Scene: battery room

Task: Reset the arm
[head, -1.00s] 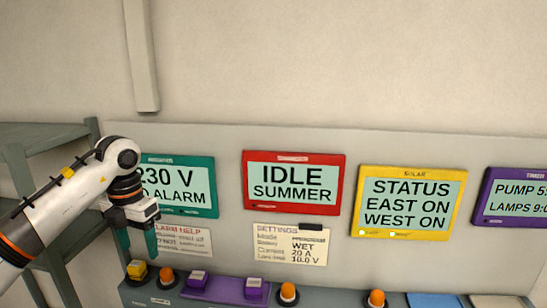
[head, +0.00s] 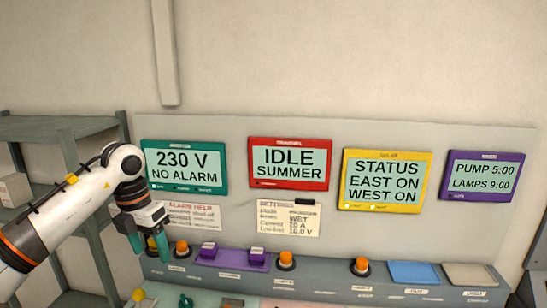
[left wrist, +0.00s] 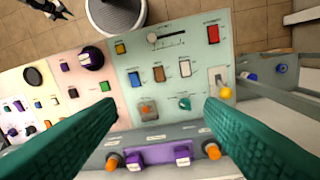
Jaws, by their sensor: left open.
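My left gripper (head: 150,246) has green fingers and hangs open and empty at the left, in front of the wall panel. In the left wrist view, its two fingers (left wrist: 160,112) are spread apart over the control desk (left wrist: 130,118), with nothing between the tips. Near the right finger there is a yellow-knobbed lever (left wrist: 226,92). Between the fingers in that picture are a teal rotary knob (left wrist: 184,103) and an orange button (left wrist: 146,110). A dark part at the top left edge (left wrist: 48,8) may be my right gripper; its jaws cannot be made out.
Green (head: 184,190), red (head: 290,184), yellow (head: 386,207) and purple (head: 482,190) displays hang on the back panel. Below runs a ledge with orange buttons (head: 286,261), a purple block (head: 232,264) and a blue pad (head: 414,272). Grey shelving (head: 85,225) stands left.

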